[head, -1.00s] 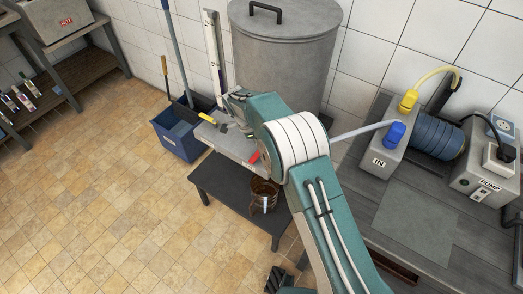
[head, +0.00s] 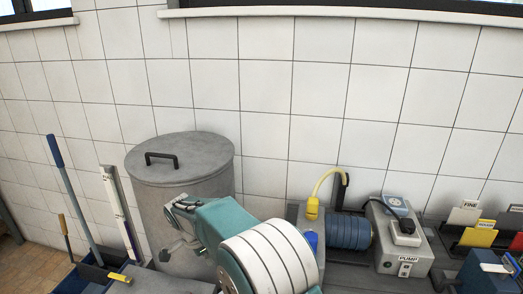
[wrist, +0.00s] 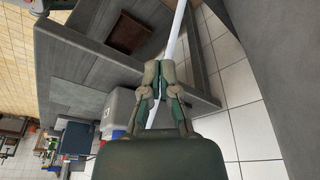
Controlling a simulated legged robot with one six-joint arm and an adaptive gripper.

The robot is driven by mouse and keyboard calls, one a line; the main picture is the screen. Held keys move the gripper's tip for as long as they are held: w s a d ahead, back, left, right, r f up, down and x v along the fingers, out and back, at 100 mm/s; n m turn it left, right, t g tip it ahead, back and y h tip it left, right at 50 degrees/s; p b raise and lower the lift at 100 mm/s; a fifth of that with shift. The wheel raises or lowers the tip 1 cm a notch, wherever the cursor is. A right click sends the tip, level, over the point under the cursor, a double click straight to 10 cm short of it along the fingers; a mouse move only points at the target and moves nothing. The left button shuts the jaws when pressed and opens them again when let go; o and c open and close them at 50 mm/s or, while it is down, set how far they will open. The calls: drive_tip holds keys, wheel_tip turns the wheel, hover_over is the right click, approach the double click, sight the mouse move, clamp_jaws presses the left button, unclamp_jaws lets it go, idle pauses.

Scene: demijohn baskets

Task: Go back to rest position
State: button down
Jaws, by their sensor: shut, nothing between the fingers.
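My gripper (wrist: 156,72) is shut and empty in the wrist view, its two fingertips together. A white tube (wrist: 175,30) passes just beyond the fingertips; I cannot tell how far behind them it lies. In the head view my teal and white arm is folded low in the middle, in front of the grey lidded tank (head: 185,205). The gripper's fingers are not clear there.
Labelled card holders (head: 482,240) are at far right. A blue-handled pole (head: 70,190) leans at left. White tiled wall (head: 330,90) is behind.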

drive_tip(key=s+d+r+n+t+y, duration=0.1)
drive_tip(key=s+d+r+n, duration=0.3)
drive_tip(key=d+r, duration=0.5)
drive_tip(key=s+d+r+n+t+y, duration=0.1)
drive_tip(key=s+d+r+n, duration=0.1)
drive_tip(key=s+d+r, duration=0.7)
drive_tip(key=s+d+f+n+t, duration=0.1)
drive_tip(key=s+d+n, duration=0.4)
drive_tip(key=s+d, duration=0.7)
drive_tip(key=shift+s+d+n+t, duration=0.4)
drive_tip(key=shift+s+t, duration=0.3)
drive_tip(key=shift+s, duration=0.45)
